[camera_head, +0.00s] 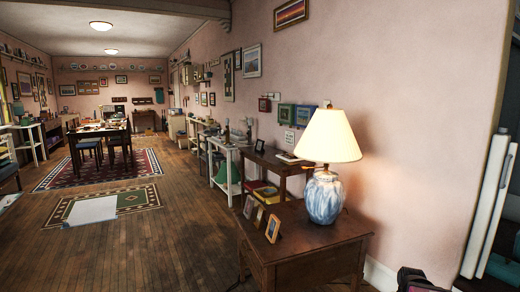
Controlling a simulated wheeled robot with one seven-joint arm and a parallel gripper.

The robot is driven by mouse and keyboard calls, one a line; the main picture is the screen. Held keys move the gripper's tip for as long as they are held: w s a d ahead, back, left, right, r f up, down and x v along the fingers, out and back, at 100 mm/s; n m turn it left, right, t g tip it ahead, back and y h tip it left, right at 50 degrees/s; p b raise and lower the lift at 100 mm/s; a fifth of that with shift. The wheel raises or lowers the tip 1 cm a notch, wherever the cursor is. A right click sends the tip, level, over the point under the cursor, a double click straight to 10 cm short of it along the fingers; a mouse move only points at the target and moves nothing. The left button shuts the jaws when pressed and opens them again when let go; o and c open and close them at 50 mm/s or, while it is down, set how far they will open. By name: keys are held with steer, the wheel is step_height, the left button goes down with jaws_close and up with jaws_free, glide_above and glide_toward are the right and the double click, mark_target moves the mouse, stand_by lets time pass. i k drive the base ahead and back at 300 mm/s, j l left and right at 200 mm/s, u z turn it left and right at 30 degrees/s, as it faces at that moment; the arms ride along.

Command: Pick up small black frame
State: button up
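A small black frame (260,146) with a pale picture stands upright on the dark side table (270,159), behind the lamp table and left of the lamp. Three more small frames stand on the near wooden table: a dark-edged one (249,206) at the left, a brown one (258,216) in the middle, and a light wood one with a blue picture (272,229) at the right.
A blue and white lamp (324,197) with a cream shade stands on the near wooden table (300,244). More frames hang on the pink wall. The wooden floor (185,240) left of the tables is open. A dark object (415,281) shows at the bottom right.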

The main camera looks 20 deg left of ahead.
mark_target(259, 145)
steer(key=i+j+u, duration=0.1)
steer(key=j+u, duration=0.15)
steer(key=j, duration=0.15)
steer(key=i+j+u, duration=0.15)
steer(key=j+u, duration=0.15)
steer(key=i+j+u, duration=0.15)
steer(key=j+u, duration=0.3)
steer(key=i+j+u, duration=0.15)
steer(key=j+u, duration=0.25)
steer(key=i+j+u, duration=0.15)
steer(key=u, duration=0.3)
steer(key=i+j+u, duration=0.15)
steer(key=i+u, duration=0.25)
steer(key=i+j+u, duration=0.2)
steer(key=i, duration=0.2)
steer(key=i+u, duration=0.15)
steer(key=i, duration=0.25)
steer(key=i+z, duration=0.3)
steer(key=i, duration=0.25)
steer(key=i+z, duration=0.35)
steer(key=i, duration=0.2)
steer(key=i+j+z, duration=0.3)
steer(key=i, duration=0.25)
steer(key=i+l+z, duration=0.2)
steer(key=i+z, duration=1.1)
steer(key=i+j+z, duration=0.25)
steer(key=i+z, duration=0.15)
